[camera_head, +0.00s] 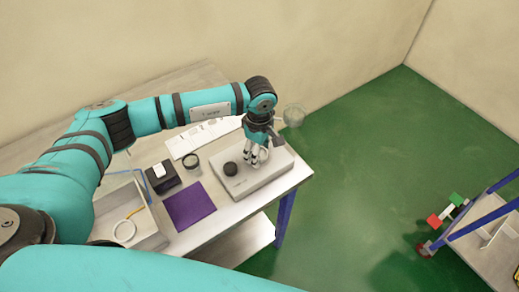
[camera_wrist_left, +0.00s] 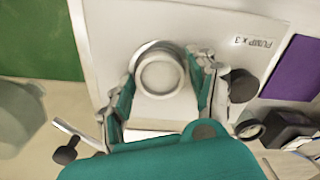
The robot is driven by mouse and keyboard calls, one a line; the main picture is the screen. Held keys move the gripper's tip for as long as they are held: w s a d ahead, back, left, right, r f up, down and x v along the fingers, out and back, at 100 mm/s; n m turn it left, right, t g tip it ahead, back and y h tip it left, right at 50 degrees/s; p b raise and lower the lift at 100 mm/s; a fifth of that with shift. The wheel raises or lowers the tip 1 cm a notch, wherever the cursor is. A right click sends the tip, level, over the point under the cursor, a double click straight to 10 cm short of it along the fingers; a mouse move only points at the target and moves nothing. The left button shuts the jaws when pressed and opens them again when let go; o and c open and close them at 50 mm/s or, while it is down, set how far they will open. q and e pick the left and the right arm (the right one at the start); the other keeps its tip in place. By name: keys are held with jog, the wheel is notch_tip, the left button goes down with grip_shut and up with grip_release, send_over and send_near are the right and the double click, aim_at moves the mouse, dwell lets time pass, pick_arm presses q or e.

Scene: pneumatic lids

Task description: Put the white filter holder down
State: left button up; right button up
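The white filter holder (camera_wrist_left: 161,75) is a round, rimmed piece between the fingers of my left gripper (camera_wrist_left: 162,72) in the left wrist view. Both fingertips appear to touch its sides. In the head view my left gripper (camera_head: 257,158) points down over the pale pump box (camera_head: 262,184), and its fingers mostly hide the holder. The pump box also shows in the wrist view (camera_wrist_left: 115,25), marked "PUMP x 3", behind the holder. I cannot tell whether the holder rests on it. My right gripper is not in view.
A black knob (camera_head: 230,169) stands on the box close to the fingers. A purple mat (camera_head: 189,206), dark-topped jar (camera_head: 191,164), black device (camera_head: 163,178), papers (camera_head: 202,138) and tray (camera_head: 106,206) lie to the left. A pale, round, see-through object (camera_head: 293,115) is beside the wrist.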

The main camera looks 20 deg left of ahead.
pick_arm(q)
jog(key=shift+o, duration=0.6)
jog(key=shift+r+p, duration=0.25)
jog(key=shift+p, duration=0.05)
notch_tip(320, 180, up, 12)
jog(key=b, duration=0.5)
jog(key=shift+f, duration=0.1)
